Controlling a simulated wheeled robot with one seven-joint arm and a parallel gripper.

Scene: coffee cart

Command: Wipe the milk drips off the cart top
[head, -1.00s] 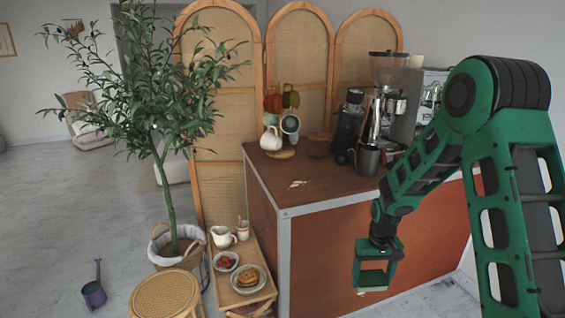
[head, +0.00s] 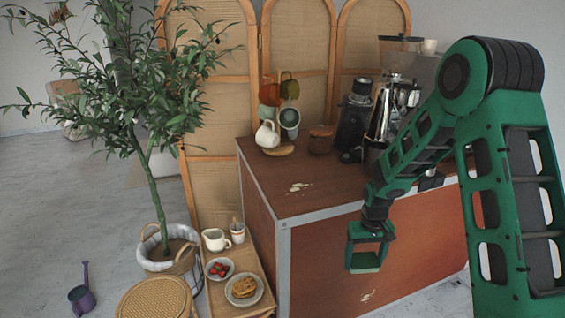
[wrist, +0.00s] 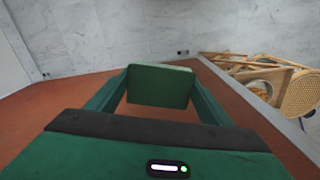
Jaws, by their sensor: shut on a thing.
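White milk drips (head: 299,187) lie on the brown cart top (head: 330,190), near its front left corner. Another pale splash (head: 367,296) marks the cart's front panel, low down. My gripper (head: 367,258) hangs in front of that panel, below the level of the top and right of the corner post. It is shut on a green block, likely a sponge, which the wrist view shows between the fingertips (wrist: 160,86). The block has a paler edge and is apart from the drips. The drips are not visible in the wrist view.
A low wooden table (head: 258,306) with plates and mugs stands left of the cart. A potted tree (head: 148,200) stands farther left.

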